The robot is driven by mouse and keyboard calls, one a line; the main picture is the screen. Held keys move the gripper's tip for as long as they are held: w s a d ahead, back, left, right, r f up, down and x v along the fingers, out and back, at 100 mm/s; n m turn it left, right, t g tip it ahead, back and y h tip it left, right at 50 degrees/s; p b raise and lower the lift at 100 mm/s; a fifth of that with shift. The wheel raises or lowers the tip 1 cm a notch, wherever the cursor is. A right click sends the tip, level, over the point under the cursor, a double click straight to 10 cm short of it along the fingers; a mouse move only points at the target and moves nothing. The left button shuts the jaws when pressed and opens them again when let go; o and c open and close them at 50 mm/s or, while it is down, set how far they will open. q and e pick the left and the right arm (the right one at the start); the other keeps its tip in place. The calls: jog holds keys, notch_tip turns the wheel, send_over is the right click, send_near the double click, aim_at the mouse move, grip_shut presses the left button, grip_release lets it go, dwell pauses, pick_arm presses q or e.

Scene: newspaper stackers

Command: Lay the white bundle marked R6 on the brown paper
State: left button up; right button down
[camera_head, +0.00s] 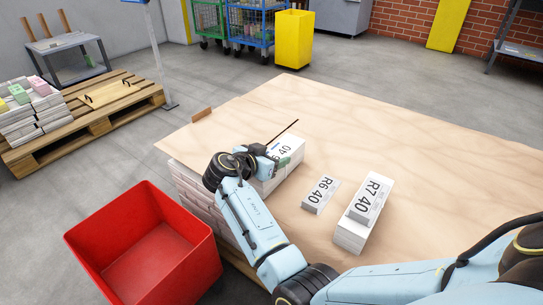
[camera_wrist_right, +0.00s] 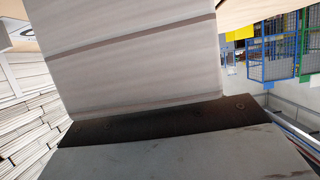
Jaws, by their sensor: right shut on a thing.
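My right gripper (camera_head: 268,157) is shut on a white bundle (camera_head: 287,147) whose partly covered label ends in "40"; the character before it looks like a 6. Below it shows the white side of a stack, and I cannot tell whether the bundle touches it. In the right wrist view the bundle (camera_wrist_right: 140,50) is a large pale block with grey lines, against the dark finger pad. Another white bundle marked R6 40 (camera_head: 321,194) lies free to the right. The light brown, wood-grained top (camera_head: 410,150) is the only broad brown surface; separate brown paper is not distinct. My left gripper is not in view.
A white stack marked R7 40 (camera_head: 363,215) stands at the right. A red bin (camera_head: 150,240) is at front left. A small brown block (camera_head: 201,113) sits at the top's left edge. A wooden pallet (camera_head: 125,100) holds paper stacks. The top's far part is clear.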

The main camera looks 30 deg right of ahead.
jog(key=shift+w+f, duration=0.1)
jog(key=shift+f, duration=0.25)
dwell(0.3)
jog(key=shift+c, duration=1.4)
grip_release()
jog(key=shift+f, duration=0.1)
